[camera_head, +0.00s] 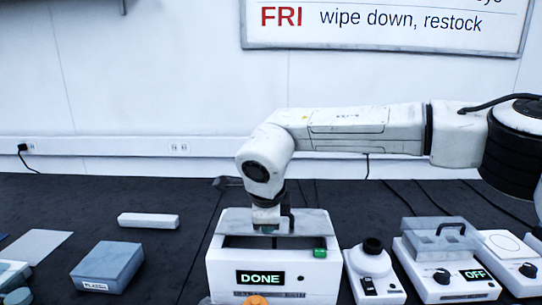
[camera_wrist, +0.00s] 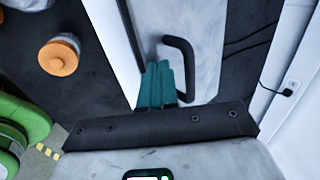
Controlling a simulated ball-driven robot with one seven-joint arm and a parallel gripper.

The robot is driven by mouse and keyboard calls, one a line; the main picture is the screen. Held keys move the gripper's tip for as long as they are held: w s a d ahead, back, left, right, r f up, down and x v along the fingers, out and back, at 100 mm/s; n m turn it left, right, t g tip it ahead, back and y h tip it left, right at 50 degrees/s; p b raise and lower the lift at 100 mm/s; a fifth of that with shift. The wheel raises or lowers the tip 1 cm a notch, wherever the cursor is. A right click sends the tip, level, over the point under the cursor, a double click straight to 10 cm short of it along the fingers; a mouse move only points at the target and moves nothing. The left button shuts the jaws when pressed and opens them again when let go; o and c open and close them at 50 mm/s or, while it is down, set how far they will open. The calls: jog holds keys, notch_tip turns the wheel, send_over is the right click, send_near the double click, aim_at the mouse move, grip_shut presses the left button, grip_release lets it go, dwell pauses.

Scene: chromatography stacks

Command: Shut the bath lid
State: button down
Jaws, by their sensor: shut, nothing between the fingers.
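The white bath (camera_head: 225,270) stands at the front centre in the head view, with a green "DONE" display on its front. A dark opening shows along its top. Its grey lid (camera_head: 312,222) is behind that opening, so the bath is not fully covered. The lid's dark handle (camera_head: 290,216) is beside my gripper (camera_head: 273,238), whose fingertips are hard to make out there. In the wrist view, the teal fingers of my gripper (camera_wrist: 157,84) are together and empty, close to the dark handle (camera_wrist: 183,62) on the pale lid (camera_wrist: 207,40). I cannot tell whether they touch it.
A white device (camera_head: 372,276) and a unit with an "OFF" display (camera_head: 447,280) stand close on the right. A blue-grey box (camera_head: 108,268) and a white bar (camera_head: 148,220) lie left. An orange-capped jar (camera_wrist: 58,57) is near the bath. Dark bench is clear between the box and bath.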

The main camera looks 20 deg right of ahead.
jog(key=shift+s+f, duration=0.1)
jog(key=shift+f, duration=0.45)
dwell(0.4)
